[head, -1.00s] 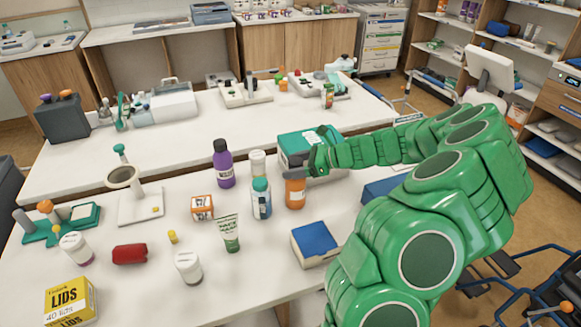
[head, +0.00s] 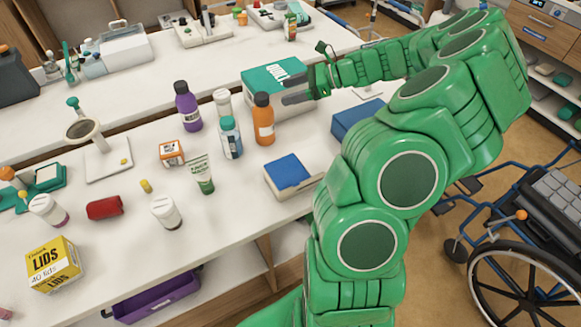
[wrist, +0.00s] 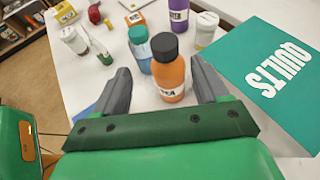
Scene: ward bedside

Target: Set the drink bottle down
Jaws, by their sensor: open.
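An orange bottle with a dark cap (head: 264,119) stands upright on the white table, just left of my gripper. A purple bottle (head: 187,107) stands further left, and a clear bottle with a teal cap (head: 230,138) stands beside the orange one. Which of these is the drink bottle I cannot tell for sure. My gripper (head: 285,99) is open, with its grey fingers pointing towards the orange bottle. In the wrist view the orange bottle (wrist: 168,72) shows between and beyond the spread fingers (wrist: 162,88), with gaps on both sides.
A teal QUILTS box (head: 262,84) stands behind my gripper. A white-lidded jar (head: 222,101), a green-and-white tube (head: 202,174) and a blue-topped box (head: 289,172) are close by. A blue box (head: 356,119) lies to the right. The front table edge is fairly clear.

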